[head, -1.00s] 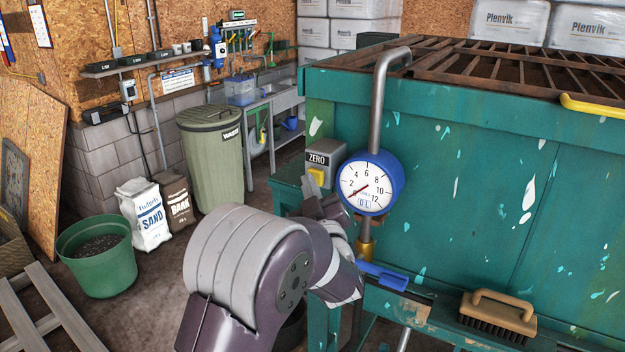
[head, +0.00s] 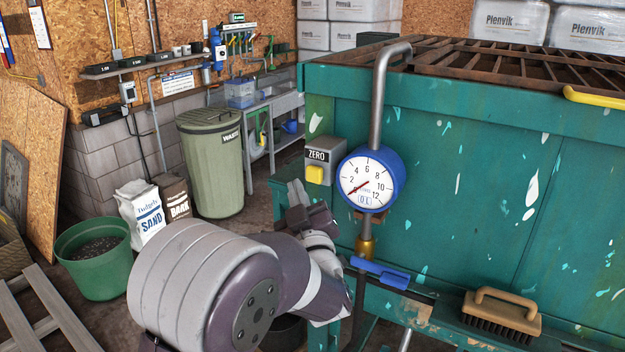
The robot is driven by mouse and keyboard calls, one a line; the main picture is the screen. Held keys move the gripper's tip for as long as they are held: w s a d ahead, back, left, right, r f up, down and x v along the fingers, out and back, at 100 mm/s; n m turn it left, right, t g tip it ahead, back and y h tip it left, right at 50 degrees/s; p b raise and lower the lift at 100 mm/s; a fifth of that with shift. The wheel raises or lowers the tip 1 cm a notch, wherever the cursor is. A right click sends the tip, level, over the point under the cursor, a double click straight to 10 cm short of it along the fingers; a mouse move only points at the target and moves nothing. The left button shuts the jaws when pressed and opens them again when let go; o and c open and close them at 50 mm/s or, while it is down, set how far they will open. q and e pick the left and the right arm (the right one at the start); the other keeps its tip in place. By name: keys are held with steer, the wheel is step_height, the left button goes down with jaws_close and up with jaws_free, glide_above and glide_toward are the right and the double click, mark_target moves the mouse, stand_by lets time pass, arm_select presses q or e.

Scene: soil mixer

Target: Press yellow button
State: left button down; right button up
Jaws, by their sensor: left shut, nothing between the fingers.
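The yellow button (head: 315,174) sits on a grey box labelled ZERO (head: 325,155), fixed to the left end of the green mixer's front (head: 450,190). The button is fully in view. My left gripper (head: 298,192) is shut and empty. Its fingertips point up and lie a little below and left of the button in the picture, with a visible gap between them. A round blue gauge (head: 366,183) hangs on a pipe just right of the box, its needle pointing low left. My right gripper is not in view.
A blue valve handle (head: 381,272) and a brush (head: 500,312) are below the gauge. A green bucket (head: 98,258), a sand bag (head: 140,215) and a waste bin (head: 212,165) stand on the floor to the left. A yellow handle (head: 595,100) is at the upper right.

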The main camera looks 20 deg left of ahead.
arm_select(q)
steer(key=shift+s, duration=1.15)
steer(key=w+d+f+m+g+h, duration=0.1)
steer(key=d+f+m+g+h, duration=0.1)
steer(key=d+f+m+h, duration=0.35)
steer(key=d+f+m+g+h, duration=0.25)
steer(key=f+h, duration=0.35)
steer(key=f, duration=0.5)
steer(key=s+d+f+m+g+h, duration=0.1)
steer(key=s+f+m+g, duration=0.1)
steer(key=s+f+g, duration=0.3)
steer(key=s+d+f+m+g+h+b, duration=0.1)
steer(key=s+f+g, duration=0.4)
steer(key=s, duration=0.9)
step_height(320, 180, down, 2)
steer(key=shift+d+f+m+g, duration=0.1)
steer(key=shift+d+m+g, duration=0.35)
steer(key=shift+m, duration=0.75)
